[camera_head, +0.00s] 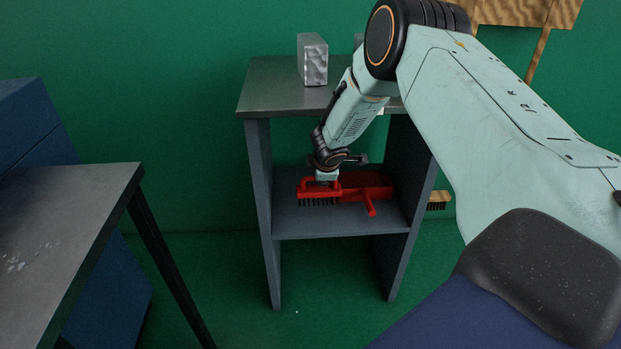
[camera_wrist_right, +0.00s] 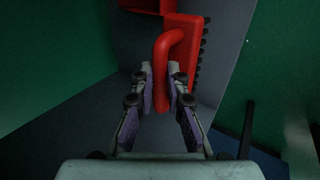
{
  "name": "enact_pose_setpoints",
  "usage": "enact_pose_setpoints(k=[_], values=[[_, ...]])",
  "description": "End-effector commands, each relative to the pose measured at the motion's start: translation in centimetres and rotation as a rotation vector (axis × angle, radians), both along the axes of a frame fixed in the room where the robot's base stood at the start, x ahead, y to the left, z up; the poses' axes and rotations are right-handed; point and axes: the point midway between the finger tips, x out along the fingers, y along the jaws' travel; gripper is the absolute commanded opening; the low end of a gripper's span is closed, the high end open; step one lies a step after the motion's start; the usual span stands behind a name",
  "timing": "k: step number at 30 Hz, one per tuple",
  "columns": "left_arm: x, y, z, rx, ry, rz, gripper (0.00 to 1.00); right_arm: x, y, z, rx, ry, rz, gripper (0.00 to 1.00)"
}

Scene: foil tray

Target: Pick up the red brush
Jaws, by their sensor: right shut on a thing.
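The red brush (camera_head: 318,190) has dark bristles and lies on the lower shelf of a grey stand. Its red handle loop (camera_wrist_right: 161,80) and its body with the bristles (camera_wrist_right: 184,62) show in the right wrist view. My right gripper (camera_head: 327,179) reaches down to the brush from above. In the right wrist view its fingers (camera_wrist_right: 160,90) are closed on both sides of the handle. The bristles appear close to the shelf, and I cannot tell whether they touch it. My left gripper is not in view.
A red dustpan (camera_head: 368,184) lies right beside the brush on the shelf (camera_head: 345,222). The stand's top (camera_head: 270,92) is above, holding a foil-like silver block (camera_head: 312,60). A wooden brush (camera_head: 438,200) is behind the stand's right side. A dark table (camera_head: 70,205) stands at left.

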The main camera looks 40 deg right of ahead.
Motion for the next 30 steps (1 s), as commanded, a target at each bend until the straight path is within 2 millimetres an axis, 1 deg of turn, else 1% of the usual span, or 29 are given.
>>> enact_pose_setpoints(k=[3,5,6,12,21,30], values=[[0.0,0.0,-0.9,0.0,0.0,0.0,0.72,-1.8,-1.7,-0.1,0.005,-0.002,-0.005,0.0],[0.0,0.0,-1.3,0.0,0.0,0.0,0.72,-2.7,-2.3,-0.2,0.007,-0.003,-0.003,0.0],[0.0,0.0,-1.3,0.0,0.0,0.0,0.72,-3.5,-3.2,-0.1,0.006,-0.003,-0.008,0.0],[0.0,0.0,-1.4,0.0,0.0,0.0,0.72,-6.2,-5.5,0.0,0.004,-0.003,-0.004,0.0],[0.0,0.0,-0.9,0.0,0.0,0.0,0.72,-8.9,-7.9,0.1,0.003,-0.003,-0.002,0.0],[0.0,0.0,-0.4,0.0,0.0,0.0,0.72,-10.4,-9.2,0.1,0.001,-0.002,0.0,0.0]])
